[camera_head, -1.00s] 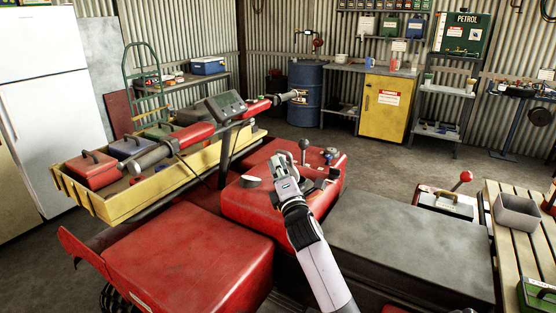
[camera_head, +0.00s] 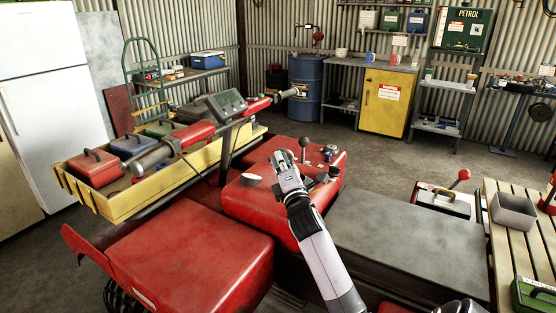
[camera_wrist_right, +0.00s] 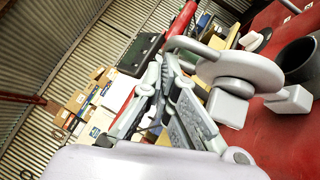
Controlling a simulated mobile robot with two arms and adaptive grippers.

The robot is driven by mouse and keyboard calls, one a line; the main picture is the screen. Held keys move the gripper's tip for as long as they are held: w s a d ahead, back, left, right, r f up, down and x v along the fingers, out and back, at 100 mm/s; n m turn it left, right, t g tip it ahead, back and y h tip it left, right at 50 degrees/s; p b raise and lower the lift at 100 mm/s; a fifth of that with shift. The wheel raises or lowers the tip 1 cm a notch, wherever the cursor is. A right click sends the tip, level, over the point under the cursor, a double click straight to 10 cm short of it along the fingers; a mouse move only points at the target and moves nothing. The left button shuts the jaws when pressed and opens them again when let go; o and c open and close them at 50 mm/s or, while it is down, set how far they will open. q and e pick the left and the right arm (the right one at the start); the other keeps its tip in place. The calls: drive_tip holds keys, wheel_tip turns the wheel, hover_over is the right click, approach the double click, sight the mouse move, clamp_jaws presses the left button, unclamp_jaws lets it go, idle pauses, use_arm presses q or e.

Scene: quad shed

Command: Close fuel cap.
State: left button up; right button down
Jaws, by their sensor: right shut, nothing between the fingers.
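In the right wrist view the fuel cap (camera_wrist_right: 240,72) is a grey round lid with a block on its underside. It stands tilted up on a hinge, beside the dark round filler neck (camera_wrist_right: 298,58), which is uncovered. Both are on the red quad body (camera_wrist_right: 285,130), which also shows in the head view (camera_head: 245,204). My right gripper (camera_head: 283,160) is shut and empty above the red body. In the wrist view its fingers (camera_wrist_right: 165,75) are just left of the cap; I cannot tell whether they touch it. My left gripper is out of view.
A black-knobbed lever (camera_head: 304,144) rises behind my right gripper. The handlebar (camera_head: 180,143) and a yellow tray (camera_head: 128,205) with toolboxes are to the left. A flat grey panel (camera_head: 405,235) lies to the right, and a slatted bench (camera_head: 508,240) beyond it.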

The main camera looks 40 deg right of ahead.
drive_tip(key=d+r+m+p, duration=0.1)
drive_tip(key=p, duration=0.2)
drive_tip(key=d+m+g+p, duration=0.1)
drive_tip(key=p, duration=0.1)
drive_tip(key=w+d+r+g+p, duration=0.1)
drive_tip(key=d+p, duration=0.1)
drive_tip(key=p, duration=0.1)
drive_tip(key=shift+r+m+y+p, duration=0.3)
drive_tip(key=shift+r+m+y, duration=0.05)
drive_tip(key=shift+m+y, duration=0.05)
drive_tip(key=w+d+f+g, duration=0.1)
drive_tip(key=d+f, duration=0.2)
drive_tip(key=d, duration=0.2)
drive_tip(key=w+d+f+m+y+b, duration=0.1)
drive_tip(key=w+d+f, duration=0.1)
drive_tip(key=d+f, duration=0.1)
drive_tip(key=w+d+f+m+g+b, duration=0.1)
drive_tip(key=d+f, duration=0.1)
drive_tip(key=d, duration=0.4)
drive_tip(key=shift+w+d+f+g, duration=0.2)
drive_tip(key=shift+d+f+g, duration=0.1)
drive_tip(key=shift+f, duration=0.1)
drive_tip(key=shift+w+d+f+b, duration=0.1)
drive_tip(key=shift+d+f+b, duration=0.2)
drive_tip(key=shift+f+b, duration=0.3)
drive_tip(key=shift+w+d+f+b, duration=0.1)
drive_tip(key=shift+d+f+b, duration=0.2)
drive_tip(key=shift+f+b, duration=0.25)
drive_tip(key=shift+r, duration=0.15)
